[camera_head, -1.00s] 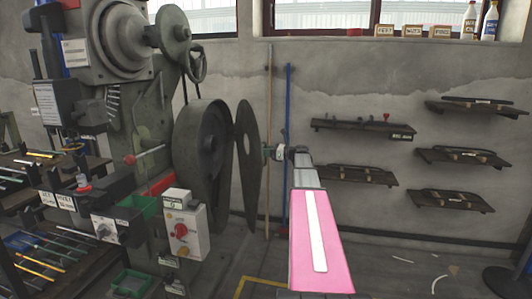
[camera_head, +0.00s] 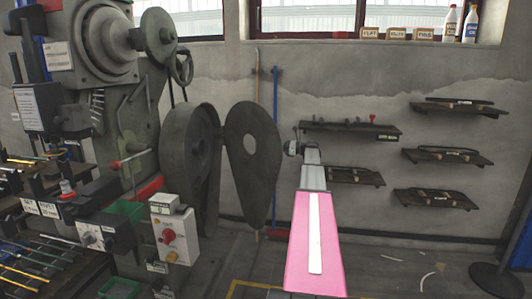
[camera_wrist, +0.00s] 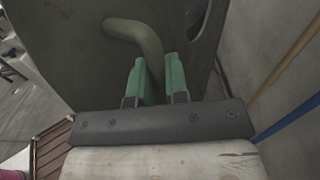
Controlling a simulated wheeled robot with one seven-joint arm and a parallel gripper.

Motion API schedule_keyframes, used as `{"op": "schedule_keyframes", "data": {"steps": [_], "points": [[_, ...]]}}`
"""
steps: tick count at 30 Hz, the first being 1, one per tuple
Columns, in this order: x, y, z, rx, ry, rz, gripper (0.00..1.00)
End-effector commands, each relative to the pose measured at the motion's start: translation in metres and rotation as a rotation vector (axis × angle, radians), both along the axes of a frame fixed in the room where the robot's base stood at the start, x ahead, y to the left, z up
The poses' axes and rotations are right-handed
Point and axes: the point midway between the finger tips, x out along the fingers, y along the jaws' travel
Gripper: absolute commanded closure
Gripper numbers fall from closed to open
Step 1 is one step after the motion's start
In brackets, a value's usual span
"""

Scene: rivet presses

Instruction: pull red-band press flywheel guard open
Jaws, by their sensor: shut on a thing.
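The flywheel guard (camera_head: 252,165) is a dark teardrop-shaped plate with a round hole. It stands swung out from the flywheel housing (camera_head: 188,150) of the grey-green press (camera_head: 130,110), with a clear angle between them. A red band (camera_head: 150,187) shows low on the press. In the wrist view, the green fingers of my gripper (camera_wrist: 156,75) are shut around the curved bar handle (camera_wrist: 142,36) on the guard (camera_wrist: 75,50). In the head view, my fingers are hidden behind the guard's right edge.
A white control box (camera_head: 174,234) with a red knob stands below the housing. A blue pole (camera_head: 275,120) leans on the wall behind the guard. Shelves with parts (camera_head: 440,157) hang at the right. The floor at right is mostly free.

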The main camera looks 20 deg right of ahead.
Motion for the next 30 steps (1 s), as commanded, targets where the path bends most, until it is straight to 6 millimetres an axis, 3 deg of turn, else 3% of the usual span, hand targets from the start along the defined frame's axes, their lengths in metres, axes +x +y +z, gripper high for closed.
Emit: {"op": "schedule_keyframes", "data": {"steps": [1,6,12,19,30], "points": [[0.016,-0.02,0.0,0.001,0.002,-0.002,1.0],[0.043,-0.062,0.0,0.002,0.003,-0.002,1.0],[0.067,-0.092,0.0,0.002,0.003,0.0,1.0],[0.081,-0.107,0.0,0.001,0.004,0.0,1.0],[0.082,-0.109,0.0,0.001,0.004,0.0,1.0]]}}
